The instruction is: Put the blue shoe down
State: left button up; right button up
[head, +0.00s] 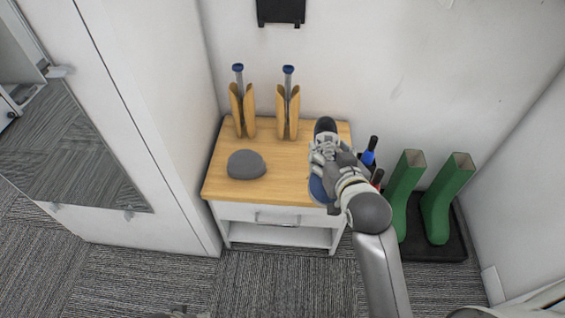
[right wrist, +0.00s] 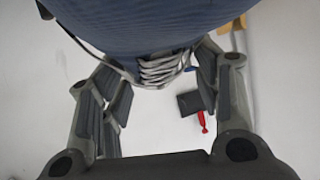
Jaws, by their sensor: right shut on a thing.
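The blue shoe (head: 324,133), with grey-white laces and a dark end, is at the right end of the wooden-topped bench (head: 215,186) in the head view. My right gripper (head: 338,172) is shut on it, coming from the front right. In the right wrist view the blue shoe (right wrist: 150,25) fills the top, with its laces between the fingers of my right gripper (right wrist: 160,85). I cannot tell whether the shoe touches the bench top. A small grey part of my left gripper (head: 183,313) shows at the bottom edge; its fingers are unclear.
A grey rounded cap (head: 246,164) lies on the bench's left part. Two wooden boot shapers (head: 242,110) (head: 288,112) stand at the back. Green boots (head: 404,190) (head: 446,198) stand on a dark tray (head: 461,244) at right. Blue and red handled items (head: 369,156) are behind my gripper. The bench middle is clear.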

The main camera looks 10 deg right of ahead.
jog(key=f, duration=0.3)
jog(key=shift+s+d+f+b, duration=0.1)
jog(key=shift+s+b, duration=0.3)
jog(key=shift+w+f, duration=0.1)
jog(key=shift+f, duration=0.2)
pick_arm(q)
jog(key=w+r+b+v, duration=0.1)
jog(key=w+b+v, duration=0.2)
jog(key=v, duration=0.8)
pick_arm(e)
jog(key=w+f+b, duration=0.2)
jog(key=w+f, duration=0.4)
jog(key=w, duration=0.1)
jog(key=w+f+b, duration=0.2)
jog(key=w+f, duration=0.4)
jog(key=shift+w+f, duration=0.3)
jog(key=shift+w, duration=0.05)
pick_arm(q)
jog(key=w+d+r+t+h, duration=0.1)
jog(key=w+d+r+t, duration=0.1)
jog(key=w+t, duration=0.3)
jog(key=w, duration=0.2)
jog(key=shift+w+d+r+t, duration=0.25)
jog(key=shift+w+d+t, duration=0.1)
jog(key=shift+w+t, duration=0.05)
pick_arm(e)
jog(key=shift+f, duration=0.1)
jog(key=o, duration=1.2)
jog(key=shift+f, duration=0.1)
